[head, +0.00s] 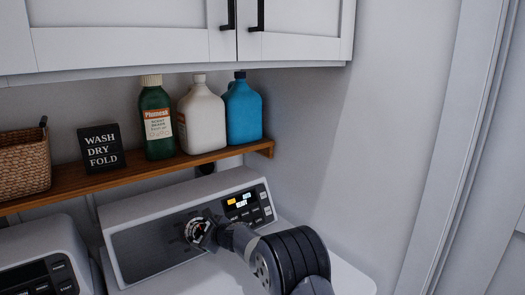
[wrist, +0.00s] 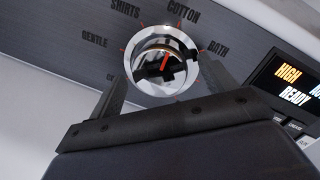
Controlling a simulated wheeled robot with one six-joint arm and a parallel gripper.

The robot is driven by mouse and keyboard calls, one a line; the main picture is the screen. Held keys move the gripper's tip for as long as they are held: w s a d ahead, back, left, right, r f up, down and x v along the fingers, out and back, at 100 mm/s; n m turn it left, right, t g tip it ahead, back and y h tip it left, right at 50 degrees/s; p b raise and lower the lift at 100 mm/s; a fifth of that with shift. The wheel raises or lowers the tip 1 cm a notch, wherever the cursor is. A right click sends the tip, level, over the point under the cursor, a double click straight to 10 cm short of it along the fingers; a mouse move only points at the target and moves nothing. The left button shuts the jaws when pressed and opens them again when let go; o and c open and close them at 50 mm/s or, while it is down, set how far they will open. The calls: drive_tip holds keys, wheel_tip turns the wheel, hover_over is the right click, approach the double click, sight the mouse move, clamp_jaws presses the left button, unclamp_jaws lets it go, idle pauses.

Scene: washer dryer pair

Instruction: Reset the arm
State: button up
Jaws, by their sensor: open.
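My gripper (wrist: 165,92) is open in the wrist view, with its two dark fingers apart on either side below the round silver knob (wrist: 150,85). I cannot tell whether the fingers touch the knob. In the head view my arm reaches over the right-hand machine (head: 150,250), and my gripper (head: 200,232) is at the knob on its control panel. The gripper and arm partly hide the knob there.
A lit display (wrist: 290,75) reads HIGH and READY beside the knob. A wooden shelf (head: 100,190) above holds a basket (head: 24,165), a sign (head: 102,148) and several bottles. White cabinets (head: 130,35) hang above. A second machine (head: 45,250) stands at left. A wall (head: 350,170) is at right.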

drive_tip(key=m+p, duration=0.2)
drive_tip(key=m, duration=0.3)
drive_tip(key=shift+f+t, duration=0.1)
drive_tip(key=shift+t, duration=0.3)
